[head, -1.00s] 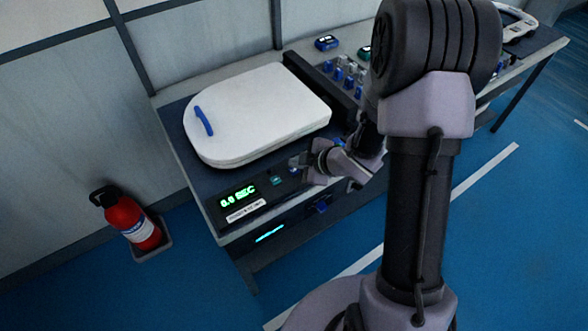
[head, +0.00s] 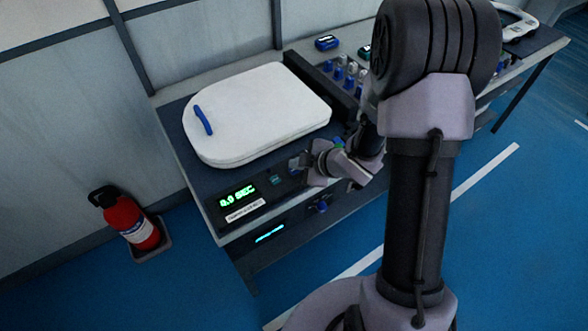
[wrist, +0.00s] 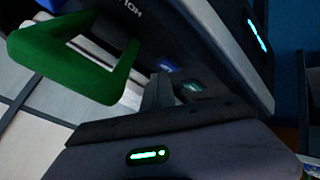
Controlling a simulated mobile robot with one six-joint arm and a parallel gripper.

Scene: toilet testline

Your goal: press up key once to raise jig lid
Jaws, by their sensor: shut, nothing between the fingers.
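The jig lid (head: 262,108), a white rounded slab with a blue handle (head: 203,121), lies flat and lowered on the bench. The dark control panel (head: 215,208) in front of it has a green-lit display (head: 238,196) and a small teal key (head: 275,180). My gripper (head: 300,163) is near the panel's right part. In the wrist view, my gripper (wrist: 158,92) is shut and empty, with its fingers near a blue key (wrist: 166,67) and a teal key (wrist: 192,87). I cannot read their marks, tell which is the up key, or tell whether the fingertips touch one.
A green loop-shaped part (wrist: 75,58) stands close beside my gripper in the wrist view. Several blue and grey fittings (head: 345,72) stand right of the lid. A red fire extinguisher (head: 130,220) stands on the floor at left. The blue floor in front is clear.

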